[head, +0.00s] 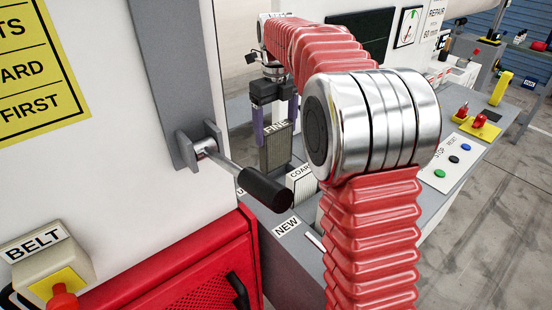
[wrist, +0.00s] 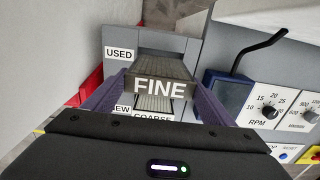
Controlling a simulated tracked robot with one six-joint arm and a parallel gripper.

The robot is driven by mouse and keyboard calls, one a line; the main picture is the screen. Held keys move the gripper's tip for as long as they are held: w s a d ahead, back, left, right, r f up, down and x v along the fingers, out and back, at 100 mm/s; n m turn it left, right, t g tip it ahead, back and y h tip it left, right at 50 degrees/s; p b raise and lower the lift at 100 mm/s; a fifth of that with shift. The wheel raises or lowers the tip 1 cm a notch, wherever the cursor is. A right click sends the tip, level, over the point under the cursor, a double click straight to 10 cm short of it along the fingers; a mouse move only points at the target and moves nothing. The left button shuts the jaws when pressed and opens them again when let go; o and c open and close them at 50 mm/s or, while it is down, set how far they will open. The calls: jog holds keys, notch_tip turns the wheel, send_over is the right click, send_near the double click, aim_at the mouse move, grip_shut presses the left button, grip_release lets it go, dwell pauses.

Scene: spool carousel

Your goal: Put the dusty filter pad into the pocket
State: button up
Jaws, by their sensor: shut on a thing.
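My gripper (head: 275,128) is shut on a filter pad (head: 279,152) labelled FINE, one purple finger on each side. The pad is grey-brown with ribs and hangs upright below the gripper in the head view. The held pad also shows in the wrist view (wrist: 160,66), its FINE label facing the camera. Beyond it is a grey panel with a USED label (wrist: 119,53) beside a recess. A partly covered label ending in EW (wrist: 123,110) and a COARSE label (wrist: 153,117) show below the pad. The pad's lower end is hidden, so I cannot tell whether it touches a pocket.
A lever with a black handle (head: 264,187) sticks out from the white cabinet in front.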

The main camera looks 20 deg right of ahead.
aim_at(276, 149)
jog(key=shift+f, duration=1.75)
jog(key=shift+f, duration=1.9)
jog(key=o, duration=1.4)
notch_tip(276, 149, up, 12)
jog(key=shift+r, duration=0.1)
